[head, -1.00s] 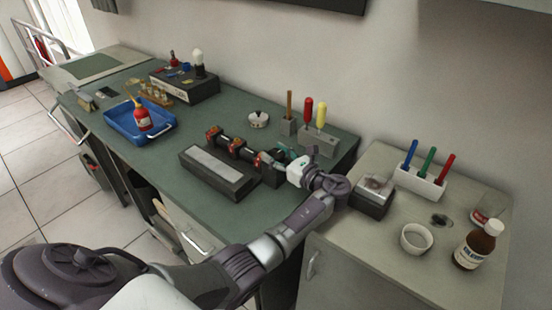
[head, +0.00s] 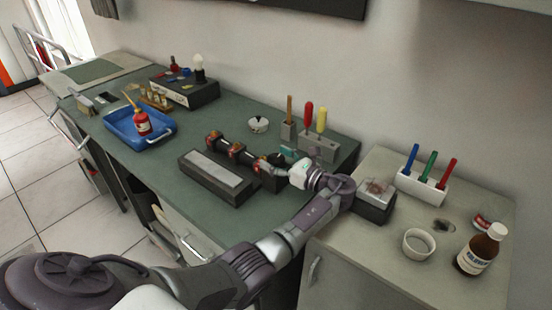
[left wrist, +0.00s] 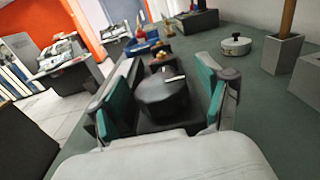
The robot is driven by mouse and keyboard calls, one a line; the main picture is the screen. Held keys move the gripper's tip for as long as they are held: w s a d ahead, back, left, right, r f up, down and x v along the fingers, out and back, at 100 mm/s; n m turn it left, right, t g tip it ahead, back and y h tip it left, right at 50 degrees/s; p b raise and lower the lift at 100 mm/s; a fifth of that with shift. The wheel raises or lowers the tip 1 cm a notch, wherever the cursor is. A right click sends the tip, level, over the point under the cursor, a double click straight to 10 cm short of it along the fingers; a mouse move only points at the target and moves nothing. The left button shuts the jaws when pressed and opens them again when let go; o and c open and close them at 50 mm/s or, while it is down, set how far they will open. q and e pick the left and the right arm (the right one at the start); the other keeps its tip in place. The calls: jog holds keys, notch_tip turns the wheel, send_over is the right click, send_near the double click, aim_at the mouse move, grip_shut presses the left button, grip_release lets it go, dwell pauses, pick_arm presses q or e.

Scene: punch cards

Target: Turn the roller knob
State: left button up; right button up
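The dark roller device (head: 230,148), with orange-brown collars along a black shaft, stands on the green bench behind a long dark block. My left gripper (head: 280,161) is at its right end. In the left wrist view the dark round roller knob (left wrist: 163,98) lies between the two teal-padded fingers. The fingers are open on both sides of it, with a gap showing at the right pad; contact at the left pad cannot be told. In the head view the gripper mostly hides the knob. My right gripper is not in view.
The long block (head: 216,178) with a pale top lies in front of the roller. Behind the gripper stands a grey holder (head: 318,148) with red and yellow-handled tools. A small dark box (head: 374,203) is right beside my wrist. A blue tray (head: 118,124) stands farther left.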

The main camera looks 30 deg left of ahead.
pick_arm(q)
jog(key=s+d, duration=0.1)
jog(key=d, duration=1.1)
jog(key=shift+s, duration=0.15)
jog(key=shift+s+f, duration=0.1)
